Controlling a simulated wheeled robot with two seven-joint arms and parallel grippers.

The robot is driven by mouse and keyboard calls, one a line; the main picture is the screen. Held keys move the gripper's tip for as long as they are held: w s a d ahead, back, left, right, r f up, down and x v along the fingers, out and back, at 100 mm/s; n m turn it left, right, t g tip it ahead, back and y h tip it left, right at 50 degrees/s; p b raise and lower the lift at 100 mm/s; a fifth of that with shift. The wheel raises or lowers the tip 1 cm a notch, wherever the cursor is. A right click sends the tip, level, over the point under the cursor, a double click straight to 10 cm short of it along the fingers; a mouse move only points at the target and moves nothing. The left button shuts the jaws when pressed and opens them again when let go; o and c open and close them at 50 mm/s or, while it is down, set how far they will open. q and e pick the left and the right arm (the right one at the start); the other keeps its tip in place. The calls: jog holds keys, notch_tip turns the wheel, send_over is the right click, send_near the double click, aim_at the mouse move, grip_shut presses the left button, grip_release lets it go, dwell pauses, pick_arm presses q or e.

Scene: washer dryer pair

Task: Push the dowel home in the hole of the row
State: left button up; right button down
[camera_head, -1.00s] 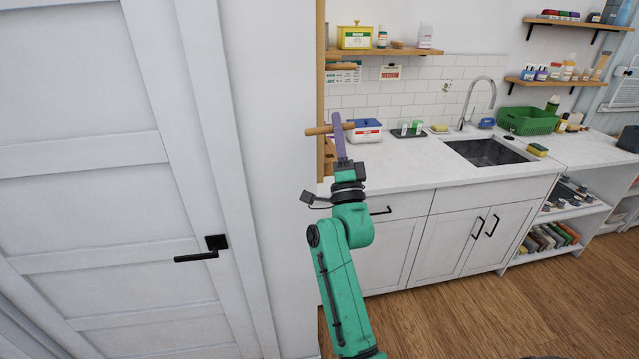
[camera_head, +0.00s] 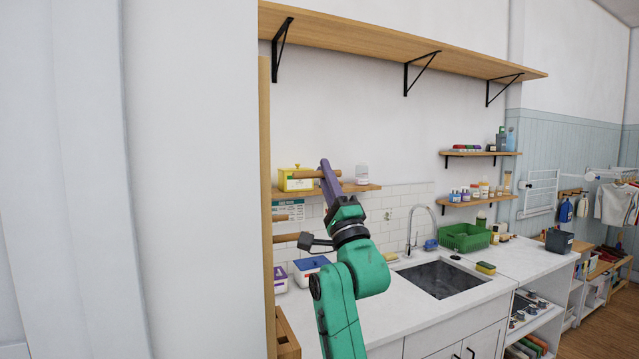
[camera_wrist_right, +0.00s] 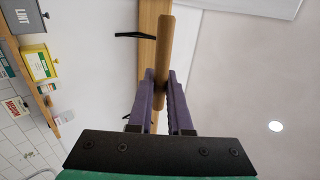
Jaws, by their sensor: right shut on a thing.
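My right gripper (camera_head: 326,175) is raised in front of the wall shelf and is shut on a wooden dowel (camera_head: 304,174). The dowel lies roughly level across the purple fingers, its left end pointing toward the wooden upright (camera_head: 266,190). In the right wrist view, the fingers (camera_wrist_right: 163,90) grip the lower part of the dowel (camera_wrist_right: 166,45), and its far end sticks out beyond them. Two other dowels (camera_head: 285,238) stick out from the upright's side, below the held one. The held dowel's left end looks apart from the upright. The hole is not discernible. My left gripper is out of view.
A yellow box (camera_head: 291,182) stands on the small shelf behind my gripper. A long shelf (camera_head: 400,42) with black brackets runs above; it also shows in the right wrist view (camera_wrist_right: 150,60). The counter (camera_head: 390,318) with a sink (camera_head: 440,279) lies below. A white wall (camera_head: 195,200) fills the left.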

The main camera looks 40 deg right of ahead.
aim_at(307, 176)
jog(key=a, duration=0.1)
jog(key=w+a, duration=0.1)
jog(key=shift+a+f, duration=0.2)
jog(key=shift+a, duration=0.2)
jog(key=shift+s+a+r, duration=0.2)
jog(key=shift+a, duration=0.35)
jog(key=shift+s+a+r, duration=0.15)
jog(key=shift+s+a, duration=0.05)
jog(key=shift+a, duration=0.35)
jog(key=shift+w+d+f, duration=0.15)
jog(key=shift+d, duration=0.1)
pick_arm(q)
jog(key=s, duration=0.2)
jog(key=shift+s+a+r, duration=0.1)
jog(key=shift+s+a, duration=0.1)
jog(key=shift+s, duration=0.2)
pick_arm(e)
jog(key=shift+w, duration=0.1)
jog(key=shift+s+a, duration=0.2)
jog(key=shift+s, duration=0.05)
